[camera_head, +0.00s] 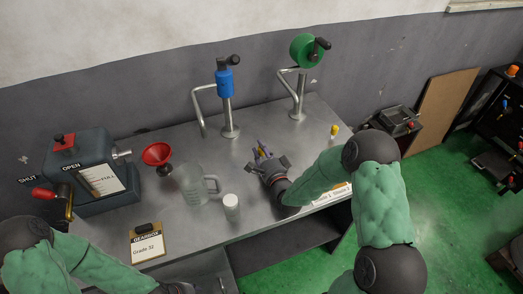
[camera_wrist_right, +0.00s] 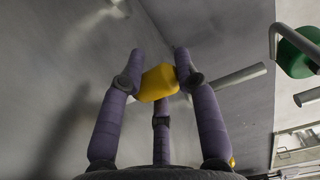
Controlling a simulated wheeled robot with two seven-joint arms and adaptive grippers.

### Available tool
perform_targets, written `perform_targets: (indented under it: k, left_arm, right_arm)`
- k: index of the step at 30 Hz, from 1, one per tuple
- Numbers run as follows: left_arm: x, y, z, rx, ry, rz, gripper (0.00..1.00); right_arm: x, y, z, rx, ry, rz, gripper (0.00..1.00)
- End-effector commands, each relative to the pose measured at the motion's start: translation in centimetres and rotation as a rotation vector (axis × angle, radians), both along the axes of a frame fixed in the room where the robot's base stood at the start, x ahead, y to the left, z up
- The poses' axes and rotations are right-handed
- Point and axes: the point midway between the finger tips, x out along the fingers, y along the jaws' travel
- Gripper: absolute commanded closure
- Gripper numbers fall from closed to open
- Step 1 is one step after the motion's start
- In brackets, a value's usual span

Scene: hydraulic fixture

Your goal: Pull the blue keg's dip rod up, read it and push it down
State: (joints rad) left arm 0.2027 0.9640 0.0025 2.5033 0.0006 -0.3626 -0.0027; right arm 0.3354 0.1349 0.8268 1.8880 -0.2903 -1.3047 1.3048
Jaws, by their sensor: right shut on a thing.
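My right gripper (camera_head: 262,152) reaches over the metal bench, right of the clear jug. In the right wrist view its purple fingers (camera_wrist_right: 158,80) are closed around a yellow faceted piece (camera_wrist_right: 158,84). I cannot tell whether this is the dip rod's handle; no rod marks can be read. A blue cylinder (camera_head: 225,82) with a black top fitting sits on a metal post at the back of the bench. I cannot tell whether it is the blue keg.
The clear jug (camera_head: 190,184), white canister (camera_head: 231,208), red funnel (camera_head: 157,154) and clipboard (camera_head: 148,243) are on the bench. A teal box (camera_head: 92,150) with a red lever stands left. A green wheel (camera_head: 303,50) tops another post. A small yellow-capped item (camera_head: 334,130) stands right.

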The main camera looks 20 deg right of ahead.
Motion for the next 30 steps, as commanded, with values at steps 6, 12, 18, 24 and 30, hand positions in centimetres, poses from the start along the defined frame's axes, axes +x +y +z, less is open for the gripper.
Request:
perform_targets:
  k: [6, 12, 18, 24, 30]
  left_arm:
    - [0.0, 0.0, 3.2, 0.0, 0.0, 0.0, 0.6]
    - [0.0, 0.0, 6.1, 0.0, 0.0, 0.0, 0.6]
    - [0.0, 0.0, 8.1, 0.0, 0.0, 0.0, 0.6]
    - [0.0, 0.0, 9.3, 0.0, 0.0, 0.0, 0.6]
    - [0.0, 0.0, 9.8, 0.0, 0.0, 0.0, 0.6]
  right_arm:
    - [0.1, 0.0, 6.0, -0.003, -0.009, 0.0, 1.0]
    - [0.1, 0.0, 12.2, -0.003, -0.011, 0.0, 1.0]
    - [0.1, 0.0, 17.5, -0.002, -0.012, 0.0, 1.0]
    - [0.1, -0.1, 20.9, -0.002, -0.01, -0.001, 1.0]
    - [0.1, 0.0, 22.4, -0.001, -0.008, 0.0, 1.0]
